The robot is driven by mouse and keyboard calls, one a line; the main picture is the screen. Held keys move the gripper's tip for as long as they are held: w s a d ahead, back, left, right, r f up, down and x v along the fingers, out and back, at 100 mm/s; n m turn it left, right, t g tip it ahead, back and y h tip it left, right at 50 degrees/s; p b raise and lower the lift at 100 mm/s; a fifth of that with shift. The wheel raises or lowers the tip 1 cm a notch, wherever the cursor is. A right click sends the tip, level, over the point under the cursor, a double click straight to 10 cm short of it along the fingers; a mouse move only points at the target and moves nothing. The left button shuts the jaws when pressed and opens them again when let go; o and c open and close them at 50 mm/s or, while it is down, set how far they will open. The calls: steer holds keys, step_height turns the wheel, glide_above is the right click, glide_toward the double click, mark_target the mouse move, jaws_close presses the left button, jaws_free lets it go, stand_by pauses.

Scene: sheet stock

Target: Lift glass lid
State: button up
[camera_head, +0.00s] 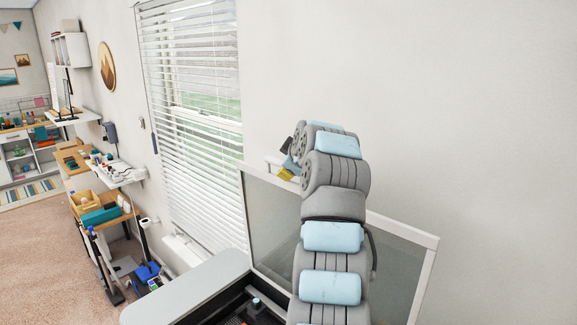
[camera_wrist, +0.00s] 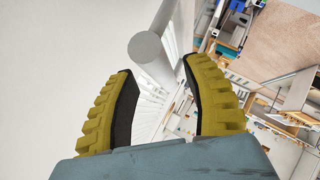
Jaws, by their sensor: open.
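The glass lid (camera_head: 272,215) has a pale frame and a grey see-through pane. It stands tilted up above a dark-sided box in the head view, and my arm hides its middle. A pale bar-like handle (camera_head: 272,160) shows at its top edge by my gripper (camera_head: 287,174). In the wrist view a grey round-ended bar (camera_wrist: 148,47), likely that handle, appears in the gap between the yellow fingertips of my gripper (camera_wrist: 157,68). The fingers are apart. I cannot tell whether either touches the bar.
The box's grey top (camera_head: 195,285) lies below the lid, beside a dark opening with small items inside. A wall and a window with white blinds (camera_head: 190,110) are close behind. Shelves and a wooden stand (camera_head: 95,210) are at left. Carpet (camera_head: 35,260) is open there.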

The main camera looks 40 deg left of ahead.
steer(key=v, duration=0.9)
steer(key=shift+s+d+r, duration=0.15)
steer(key=shift+r, duration=0.1)
stand_by(0.3)
